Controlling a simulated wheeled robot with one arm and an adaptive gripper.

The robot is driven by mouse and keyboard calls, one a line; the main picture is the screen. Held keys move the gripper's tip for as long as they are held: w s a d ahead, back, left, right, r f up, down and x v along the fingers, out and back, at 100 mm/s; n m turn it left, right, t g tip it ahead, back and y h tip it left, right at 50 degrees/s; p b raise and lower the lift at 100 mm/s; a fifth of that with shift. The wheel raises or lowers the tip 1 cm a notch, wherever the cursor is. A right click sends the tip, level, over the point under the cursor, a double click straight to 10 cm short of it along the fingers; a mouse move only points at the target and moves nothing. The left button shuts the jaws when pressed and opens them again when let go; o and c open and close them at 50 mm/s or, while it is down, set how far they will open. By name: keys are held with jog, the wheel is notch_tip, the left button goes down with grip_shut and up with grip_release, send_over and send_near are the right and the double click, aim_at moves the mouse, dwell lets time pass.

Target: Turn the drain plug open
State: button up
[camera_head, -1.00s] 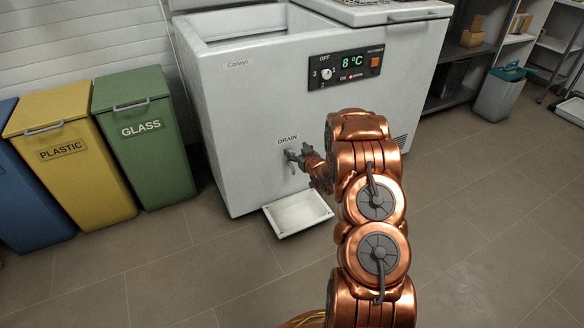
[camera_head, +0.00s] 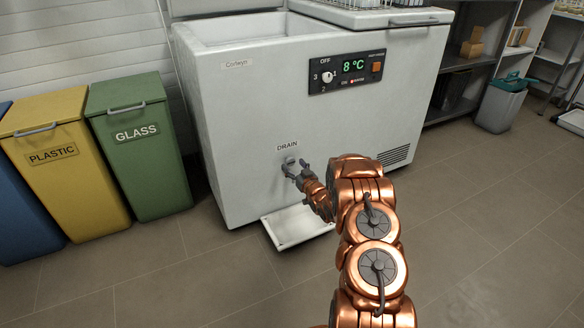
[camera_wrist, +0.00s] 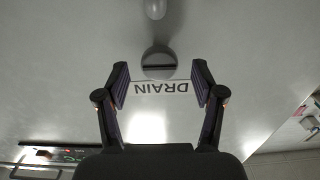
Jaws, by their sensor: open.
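The drain plug (camera_wrist: 158,63) is a round grey piece with a dark slot across it, on the front wall of the white chest freezer (camera_head: 248,125). In the wrist view it sits between and just beyond my fingertips, beside the upside-down DRAIN label (camera_wrist: 161,88). My gripper (camera_wrist: 160,74) is open, one finger on each side of the plug, and holds nothing. In the head view my gripper (camera_head: 296,170) is just below the DRAIN label (camera_head: 287,146) and partly hides the plug. I cannot tell whether a finger touches it.
A rounded grey fitting (camera_wrist: 155,8) is near the plug in the wrist view. A white tray (camera_head: 296,228) lies on the floor under the drain. A green GLASS bin (camera_head: 145,165) and a yellow PLASTIC bin (camera_head: 70,185) stand at left.

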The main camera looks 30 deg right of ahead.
jog(key=shift+w+d, duration=0.1)
jog(key=shift+w, duration=0.95)
jog(key=c, duration=1.1)
